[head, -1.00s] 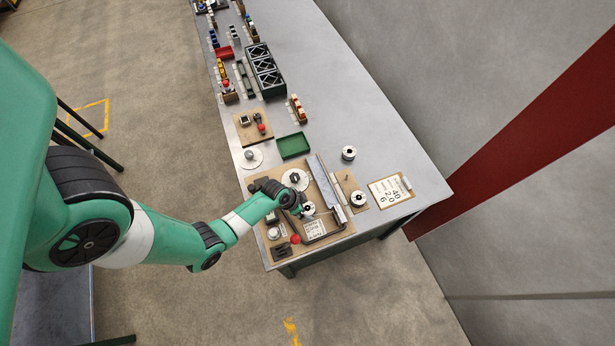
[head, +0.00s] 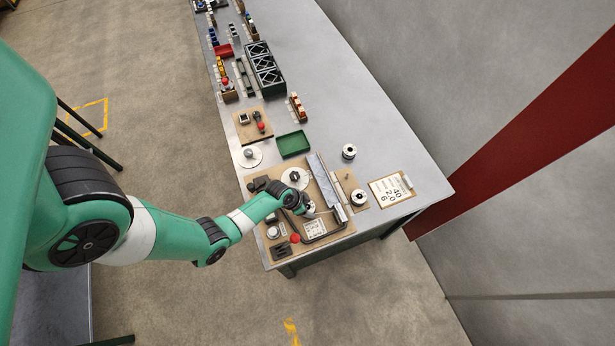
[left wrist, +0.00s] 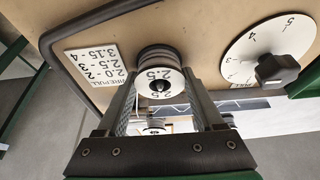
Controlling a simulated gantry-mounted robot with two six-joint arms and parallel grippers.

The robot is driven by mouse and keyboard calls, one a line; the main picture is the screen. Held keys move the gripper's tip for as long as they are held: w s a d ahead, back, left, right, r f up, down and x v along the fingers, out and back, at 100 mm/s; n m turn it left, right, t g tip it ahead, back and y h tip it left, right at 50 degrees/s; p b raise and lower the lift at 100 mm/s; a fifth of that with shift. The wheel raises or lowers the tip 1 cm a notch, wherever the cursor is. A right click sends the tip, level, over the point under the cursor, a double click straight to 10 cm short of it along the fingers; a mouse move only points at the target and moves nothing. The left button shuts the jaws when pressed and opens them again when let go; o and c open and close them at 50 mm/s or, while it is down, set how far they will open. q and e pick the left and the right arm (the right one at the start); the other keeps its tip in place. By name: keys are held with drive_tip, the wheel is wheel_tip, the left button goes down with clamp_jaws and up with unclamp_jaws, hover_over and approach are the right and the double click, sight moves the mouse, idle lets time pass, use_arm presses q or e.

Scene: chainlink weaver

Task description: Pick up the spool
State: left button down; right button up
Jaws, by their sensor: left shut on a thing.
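A dark spool with a white end face marked 2.5 (left wrist: 159,82) sits between the fingers of my left gripper (left wrist: 162,108) in the left wrist view. The gripper is shut on it, with a finger on either side. In the head view my left gripper (head: 308,210) is low over the brown board (head: 341,234) at the near end of the bench, and it mostly hides the spool there. I cannot tell whether the spool touches the board. My right gripper is not in view.
A dial with a black knob (left wrist: 277,70) and a number label (left wrist: 101,72) are close by. Two white-topped reels (head: 349,152) (head: 359,197) stand to the right. A green tray (head: 293,144) is behind. The bench's right side is largely bare.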

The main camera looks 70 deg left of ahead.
use_arm(q)
drive_tip(key=shift+r, duration=0.1)
wheel_tip(320, 180, up, 10)
drive_tip(key=p, duration=0.9)
